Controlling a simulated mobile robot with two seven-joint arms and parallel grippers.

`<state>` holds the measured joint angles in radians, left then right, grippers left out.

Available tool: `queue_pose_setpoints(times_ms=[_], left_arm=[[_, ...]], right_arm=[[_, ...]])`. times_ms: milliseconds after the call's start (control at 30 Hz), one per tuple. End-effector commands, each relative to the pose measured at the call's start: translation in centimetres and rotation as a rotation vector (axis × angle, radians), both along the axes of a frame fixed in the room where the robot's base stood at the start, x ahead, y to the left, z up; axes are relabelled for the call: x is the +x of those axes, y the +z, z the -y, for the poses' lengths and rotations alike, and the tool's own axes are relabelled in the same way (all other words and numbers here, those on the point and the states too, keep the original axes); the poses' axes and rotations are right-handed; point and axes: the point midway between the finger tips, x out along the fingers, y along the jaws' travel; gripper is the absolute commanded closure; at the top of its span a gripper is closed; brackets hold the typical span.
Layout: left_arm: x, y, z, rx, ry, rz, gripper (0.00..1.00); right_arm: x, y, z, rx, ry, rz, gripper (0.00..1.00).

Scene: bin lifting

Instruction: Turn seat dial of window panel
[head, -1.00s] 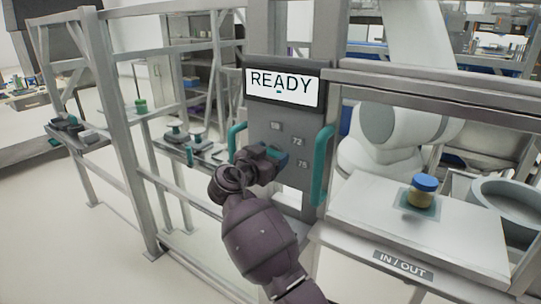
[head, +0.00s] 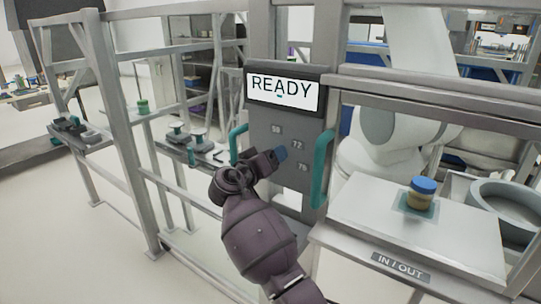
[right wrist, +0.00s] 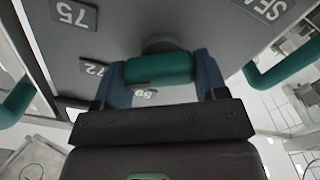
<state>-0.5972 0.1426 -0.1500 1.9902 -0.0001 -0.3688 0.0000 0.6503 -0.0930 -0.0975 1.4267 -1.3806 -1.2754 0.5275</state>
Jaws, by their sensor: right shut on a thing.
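The window panel (head: 262,122) is a grey upright plate under a screen (head: 283,91) that reads READY. Number plates 72 (head: 297,145) and 75 (head: 302,167) show on it, with a third plate above them that looks like 69 in the right wrist view. The seat dial (right wrist: 160,68) has a teal grip bar and sits between the two blue fingers of my right gripper (right wrist: 161,82), which is shut on it. In the head view my right gripper (head: 276,155) hides the dial. My left gripper is not in view.
Teal handles flank the panel on the left (head: 238,143) and right (head: 322,168). At right, a grey IN/OUT shelf (head: 465,240) carries a blue-lidded jar (head: 421,194). A metal frame (head: 128,150) stands at left, with small items on a shelf behind.

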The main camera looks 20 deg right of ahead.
Motion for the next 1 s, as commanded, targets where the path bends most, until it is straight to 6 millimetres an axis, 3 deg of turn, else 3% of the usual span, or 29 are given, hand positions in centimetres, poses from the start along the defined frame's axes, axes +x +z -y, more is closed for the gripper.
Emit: queue_pose_setpoints(times_ms=[833,867,1000], left_arm=[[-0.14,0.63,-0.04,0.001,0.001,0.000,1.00],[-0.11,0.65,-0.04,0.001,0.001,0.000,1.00],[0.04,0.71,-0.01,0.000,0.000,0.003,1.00]], right_arm=[[0.12,0.29,-0.03,-0.088,0.001,-0.104,0.58],[0.12,0.29,-0.03,-0.087,0.001,-0.103,0.30],[0.11,0.21,-0.04,-0.086,0.000,-0.105,0.08]])
